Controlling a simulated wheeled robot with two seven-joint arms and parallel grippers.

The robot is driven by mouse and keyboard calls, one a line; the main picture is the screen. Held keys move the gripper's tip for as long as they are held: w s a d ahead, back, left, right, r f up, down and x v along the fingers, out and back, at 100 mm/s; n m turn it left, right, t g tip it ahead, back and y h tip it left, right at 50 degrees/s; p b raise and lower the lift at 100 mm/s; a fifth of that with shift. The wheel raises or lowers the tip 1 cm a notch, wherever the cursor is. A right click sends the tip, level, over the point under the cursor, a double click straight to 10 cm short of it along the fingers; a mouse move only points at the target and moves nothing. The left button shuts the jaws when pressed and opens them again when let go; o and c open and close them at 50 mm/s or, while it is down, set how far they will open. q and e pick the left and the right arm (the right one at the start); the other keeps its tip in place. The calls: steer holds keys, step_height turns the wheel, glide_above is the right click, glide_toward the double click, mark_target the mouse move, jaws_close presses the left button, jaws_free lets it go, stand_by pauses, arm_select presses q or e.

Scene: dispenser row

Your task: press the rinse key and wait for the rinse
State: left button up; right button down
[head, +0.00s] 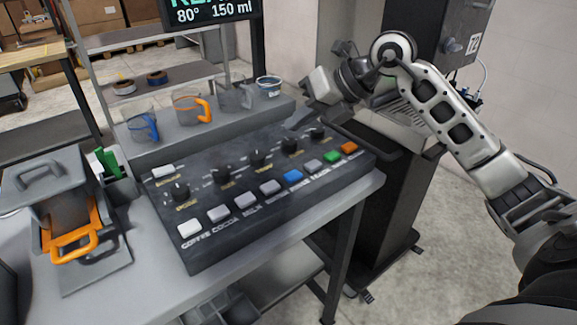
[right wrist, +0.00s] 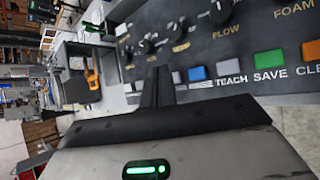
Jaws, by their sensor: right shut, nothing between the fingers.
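The blue key (head: 293,176) sits in the front key row of the dark control panel (head: 215,255). In the right wrist view the blue key (right wrist: 197,73) has a partly blurred label that seems to read RINSE. My right gripper (head: 298,121) is over the back part of the panel, behind the knobs and apart from the blue key. Its fingers (right wrist: 158,85) are shut and empty. The display (head: 212,12) shows 80° and 150 ml; its top line is cut off. My left gripper is not in view.
Grey, green (head: 332,156) and orange (head: 349,147) keys lie right of the blue key, pale keys left. Several knobs (head: 257,159) stand behind the row. Cups (head: 192,108) stand on the ledge behind. A grey machine with an orange handle (head: 75,243) is at left.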

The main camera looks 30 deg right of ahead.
mark_target(298, 176)
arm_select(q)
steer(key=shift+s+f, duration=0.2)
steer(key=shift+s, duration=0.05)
arm_select(e)
steer(key=shift+s, duration=0.1)
